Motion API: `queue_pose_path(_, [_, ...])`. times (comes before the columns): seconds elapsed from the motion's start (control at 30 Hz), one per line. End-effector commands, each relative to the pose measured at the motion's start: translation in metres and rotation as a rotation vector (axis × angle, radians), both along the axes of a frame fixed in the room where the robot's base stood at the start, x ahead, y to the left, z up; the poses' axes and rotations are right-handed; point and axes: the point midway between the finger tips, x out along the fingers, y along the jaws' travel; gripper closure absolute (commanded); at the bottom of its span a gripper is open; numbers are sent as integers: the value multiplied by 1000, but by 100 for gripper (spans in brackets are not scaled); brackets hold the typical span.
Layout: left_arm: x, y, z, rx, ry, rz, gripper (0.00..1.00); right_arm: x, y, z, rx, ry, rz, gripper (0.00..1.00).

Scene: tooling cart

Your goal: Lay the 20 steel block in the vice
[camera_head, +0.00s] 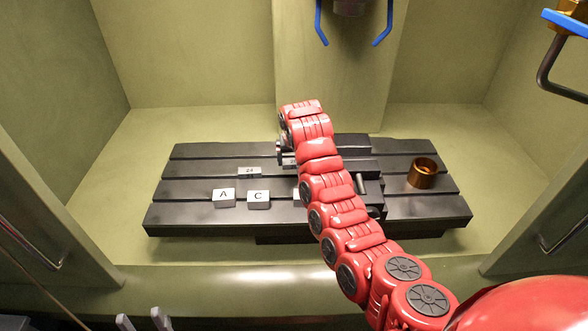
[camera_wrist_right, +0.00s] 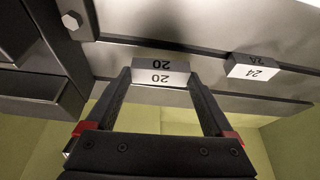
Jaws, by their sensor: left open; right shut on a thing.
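The 20 steel block (camera_wrist_right: 160,75) is between the fingertips of my right gripper (camera_wrist_right: 160,80), which is shut on it, in the right wrist view. Its "20" faces show upside down. I cannot tell if it touches the slotted table below. In the head view my red right arm hides this block and most of that gripper. The dark vice (camera_head: 371,189) sits on the table, partly behind the arm; a dark part of it (camera_wrist_right: 50,50) seems to show at the left of the wrist view. My left gripper (camera_head: 142,320) is open and empty at the bottom left edge.
The slotted table (camera_head: 190,217) holds the 24 block (camera_head: 249,173), the A block (camera_head: 223,198), the C block (camera_head: 258,199) and another block mostly hidden by my arm. A copper-coloured ring (camera_head: 422,172) stands at the right. Blue nozzles (camera_head: 321,25) hang above.

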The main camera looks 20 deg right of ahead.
Motion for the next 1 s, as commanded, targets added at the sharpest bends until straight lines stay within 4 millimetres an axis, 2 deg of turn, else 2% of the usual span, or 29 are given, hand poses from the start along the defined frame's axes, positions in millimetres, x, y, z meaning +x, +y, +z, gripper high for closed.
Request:
queue_pose_path(0.03, [0, 0, -9, 0, 0, 0, 50, 2, 0, 11, -2, -9, 0, 91])
queue_pose_path(0.2, [0, 0, -19, 0, 0, 0, 50, 1, 0, 46, -1, -7, -1, 91])
queue_pose_path(0.37, [0, 0, -13, 0, 0, 0, 50, 0, -11, 71, 6, -5, -8, 91])
queue_pose_path(0.47, [0, 0, 9, 0, 0, 0, 50, -6, -39, 90, 20, -4, -25, 91])
queue_pose_path(0.6, [0, 0, 45, 0, 0, 0, 50, -23, -94, 111, 30, -5, -49, 91])
queue_pose_path(0.7, [0, 0, 64, 0, 0, 0, 50, -38, -128, 119, 22, -5, -58, 91])
queue_pose_path(0.83, [0, 0, 77, 0, 0, 0, 50, -53, -156, 125, 8, -5, -59, 91])
queue_pose_path(1.0, [0, 0, 78, 0, 0, 0, 50, -60, -168, 110, 0, -2, -58, 91])
